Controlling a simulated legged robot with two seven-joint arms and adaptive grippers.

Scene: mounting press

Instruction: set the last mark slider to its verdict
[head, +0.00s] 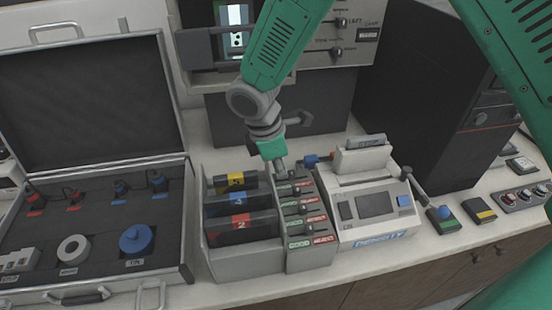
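The mark slider panel (313,256) is a grey sloped block in the middle of the counter. It has several slider rows with small dark knobs, a green label at the left and a red label at the right of each. The lower rows show clearly; the knob positions are too small to read surely. My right gripper (282,172) points down at the panel's far end and partly covers the top row. Its fingers look close together, but whether they are shut or touch a knob cannot be told. My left gripper is not in view.
Left of the panel stands a rack (245,262) with black cartridges tagged yellow, blue and red. Right is a white printer-like device (372,222). An open case (90,268) with tools lies far left. A dark cabinet (425,90) stands behind right, near small button boxes (445,220).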

